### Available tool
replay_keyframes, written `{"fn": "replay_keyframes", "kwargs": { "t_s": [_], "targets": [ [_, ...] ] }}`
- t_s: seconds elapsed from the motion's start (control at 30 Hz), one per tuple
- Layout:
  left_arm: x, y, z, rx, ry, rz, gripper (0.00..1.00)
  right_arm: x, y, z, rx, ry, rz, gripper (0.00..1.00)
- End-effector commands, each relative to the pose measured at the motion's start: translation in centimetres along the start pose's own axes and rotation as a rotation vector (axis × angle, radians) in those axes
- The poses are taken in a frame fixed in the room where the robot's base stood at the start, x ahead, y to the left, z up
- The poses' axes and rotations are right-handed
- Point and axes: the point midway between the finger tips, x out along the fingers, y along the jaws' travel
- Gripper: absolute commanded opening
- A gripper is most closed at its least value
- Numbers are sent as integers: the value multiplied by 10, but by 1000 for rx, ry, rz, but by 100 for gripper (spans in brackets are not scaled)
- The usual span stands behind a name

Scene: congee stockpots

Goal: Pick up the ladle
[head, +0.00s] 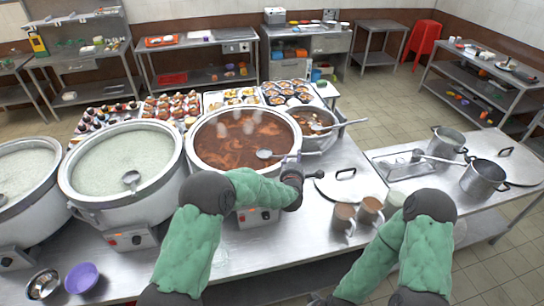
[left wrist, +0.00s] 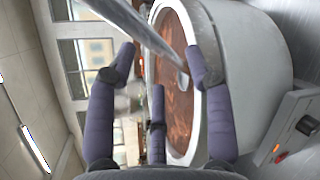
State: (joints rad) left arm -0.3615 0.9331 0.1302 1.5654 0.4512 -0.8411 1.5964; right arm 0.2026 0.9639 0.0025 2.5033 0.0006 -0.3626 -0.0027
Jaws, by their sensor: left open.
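A metal ladle (head: 264,154) rests with its bowl in the large pot of reddish-brown congee (head: 240,140), and its handle reaches right over the rim. My left gripper (head: 291,160) is at the right side of that pot, close to the handle. In the left wrist view, my left gripper (left wrist: 160,75) is open. The ladle handle (left wrist: 145,32) runs diagonally across, between or just beyond the spread fingertips; contact cannot be told. The ladle's far end is cut off there.
Pots of pale congee (head: 126,160) stand left, one with another ladle (head: 132,179). A smaller pan (head: 312,122) with a ladle stands behind my left gripper. A lid (head: 350,184) and brown mugs (head: 343,217) lie to the right. Food trays (head: 172,106) fill the back.

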Motion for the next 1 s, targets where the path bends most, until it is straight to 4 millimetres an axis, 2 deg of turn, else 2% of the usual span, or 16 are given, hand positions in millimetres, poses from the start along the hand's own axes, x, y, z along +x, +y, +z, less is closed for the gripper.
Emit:
{"fn": "replay_keyframes", "kwargs": {
  "t_s": [0.2,0.4,0.73,0.77,0.93,1.0],
  "targets": [
    [23,1,5,-1,0,0,52,-11,-4,0,0,0,0,40],
    [40,0,4,0,1,0,52,-13,-5,0,0,0,0,40],
    [44,0,4,0,0,0,52,-14,-5,0,0,0,0,40],
    [44,0,4,0,0,0,50,-14,-5,0,0,0,0,40],
    [44,0,4,0,0,0,2,-14,-5,0,0,0,0,40],
    [44,0,4,0,0,-1,0,-14,-5,0,0,0,0,40]
  ]
}}
